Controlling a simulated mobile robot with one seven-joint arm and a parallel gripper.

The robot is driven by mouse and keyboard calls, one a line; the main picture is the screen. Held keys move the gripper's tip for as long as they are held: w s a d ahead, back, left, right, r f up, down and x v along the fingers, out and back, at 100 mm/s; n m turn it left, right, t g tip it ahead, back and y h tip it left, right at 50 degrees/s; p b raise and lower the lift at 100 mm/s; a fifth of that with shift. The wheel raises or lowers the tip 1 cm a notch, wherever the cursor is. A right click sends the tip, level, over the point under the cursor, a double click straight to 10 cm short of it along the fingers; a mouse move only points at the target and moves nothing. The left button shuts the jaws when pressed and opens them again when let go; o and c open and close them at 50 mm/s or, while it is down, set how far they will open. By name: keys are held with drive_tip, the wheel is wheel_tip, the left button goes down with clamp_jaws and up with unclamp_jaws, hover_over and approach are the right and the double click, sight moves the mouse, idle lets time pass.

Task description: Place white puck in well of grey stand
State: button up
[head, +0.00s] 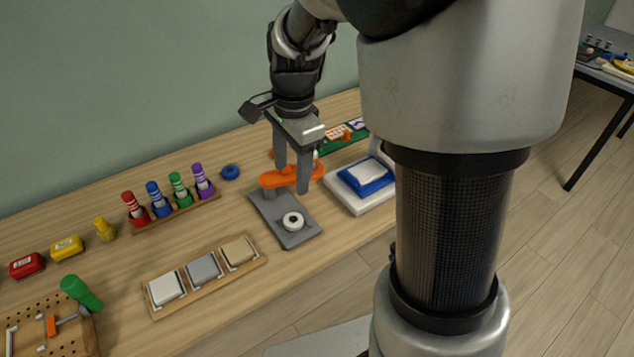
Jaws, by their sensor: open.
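The grey stand (267,208) is a flat slab on the wooden bench, with a small upright part at its back end. The white puck (293,221), a short round piece with a dark centre, is at the stand's near end. I cannot tell whether it sits fully down in the well. My gripper (291,180) is open, pointing down above and behind the puck, apart from it. An orange piece (275,179) shows at the fingers and partly hides them; I cannot tell whether it lies between or behind them.
A white tray with a blue-and-white block (366,178) stands close on the right. Coloured bottles in a wooden rack (180,213) and a blue ring (231,172) are left. A three-block holder (206,286) is in front. Bare bench lies between rack and holder.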

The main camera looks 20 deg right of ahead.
drive_tip(key=s+d+r+n+t, duration=0.1)
drive_tip(key=s+r+n+t, duration=0.1)
drive_tip(key=s+r+n, duration=0.3)
drive_tip(key=s+d+r+n+t, duration=0.1)
drive_tip(key=s+r+n+t, duration=0.1)
drive_tip(key=s+r+n, duration=0.4)
drive_tip(key=s+n, duration=0.3)
drive_tip(key=s, duration=0.3)
drive_tip(key=shift+s+n+t+h, duration=0.15)
drive_tip(key=shift+n+t+h, duration=0.15)
drive_tip(key=shift+t, duration=0.1)
